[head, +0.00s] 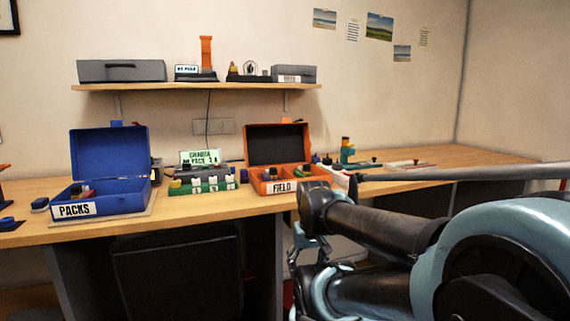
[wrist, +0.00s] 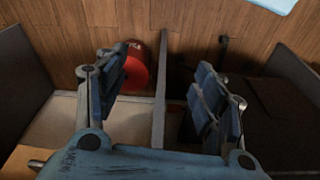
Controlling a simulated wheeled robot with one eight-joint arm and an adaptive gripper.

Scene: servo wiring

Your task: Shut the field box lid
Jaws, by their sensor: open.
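The field box (head: 291,184) is orange with a white FIELD label on its front and stands on the workbench, right of the middle in the head view. Its lid (head: 277,144) stands open and upright at the back, dark inside. Small items show inside the box. My gripper is low in front of the bench in the head view, partly hidden by my arm, below and apart from the box. In the wrist view my gripper (wrist: 162,95) has its two fingers wide apart with nothing between them. The box does not show in the wrist view.
An open blue PACKS box (head: 110,195) stands at the left of the bench (head: 180,217). A green charger rack (head: 203,186) lies between the boxes. A shelf (head: 200,87) with several items hangs above. The wrist view shows a red cylinder (wrist: 136,68) on the wooden floor.

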